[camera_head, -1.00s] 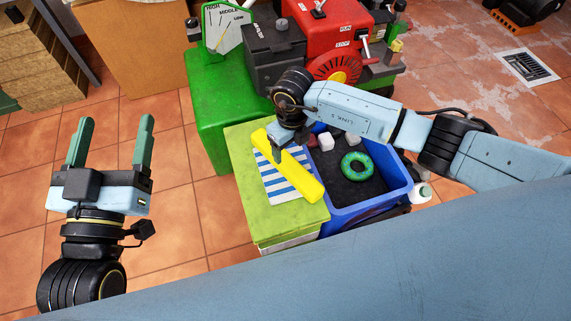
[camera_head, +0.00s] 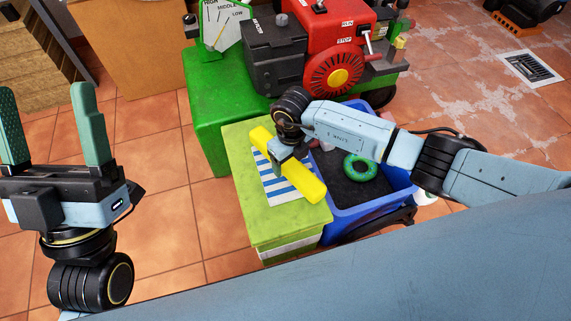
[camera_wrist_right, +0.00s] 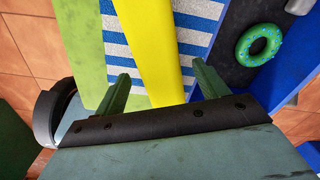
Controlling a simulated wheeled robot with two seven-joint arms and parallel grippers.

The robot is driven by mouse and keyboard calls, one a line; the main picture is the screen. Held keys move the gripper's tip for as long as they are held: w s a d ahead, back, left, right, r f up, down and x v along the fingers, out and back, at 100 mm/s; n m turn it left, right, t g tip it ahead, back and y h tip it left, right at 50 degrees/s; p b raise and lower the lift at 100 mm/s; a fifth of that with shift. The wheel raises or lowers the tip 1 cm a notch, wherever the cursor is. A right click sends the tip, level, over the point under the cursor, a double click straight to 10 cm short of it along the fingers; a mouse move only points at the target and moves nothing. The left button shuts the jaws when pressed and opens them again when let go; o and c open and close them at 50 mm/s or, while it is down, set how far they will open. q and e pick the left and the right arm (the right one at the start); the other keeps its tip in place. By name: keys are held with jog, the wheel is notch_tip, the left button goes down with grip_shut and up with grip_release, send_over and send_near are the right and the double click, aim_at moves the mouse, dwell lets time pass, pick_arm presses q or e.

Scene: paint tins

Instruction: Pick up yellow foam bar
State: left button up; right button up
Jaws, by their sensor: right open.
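The yellow foam bar (camera_head: 308,187) lies on a blue-and-white striped cloth (camera_head: 278,189) on top of a lime-green box (camera_head: 246,170). My right gripper (camera_head: 284,160) is over the middle of the bar, with its fingers largely hidden in the head view. In the right wrist view the fingers (camera_wrist_right: 162,88) are open, one on each side of the yellow bar (camera_wrist_right: 150,45), with visible gaps. I cannot tell how far down beside the bar the fingertips reach. My left gripper (camera_head: 48,100) is open and empty above the tiled floor at the left.
A blue bin (camera_head: 368,212) stands right of the box, with a green ring (camera_head: 360,167) inside. A green block (camera_head: 207,115) and a red engine (camera_head: 320,40) stand behind. Tiled floor (camera_head: 165,215) is free to the left.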

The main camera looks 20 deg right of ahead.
jog(key=shift+f+b, duration=0.3)
jog(key=shift+f, duration=0.5)
jog(key=c, duration=1.1)
jog(key=shift+r, duration=0.1)
jog(key=shift+c, duration=0.2)
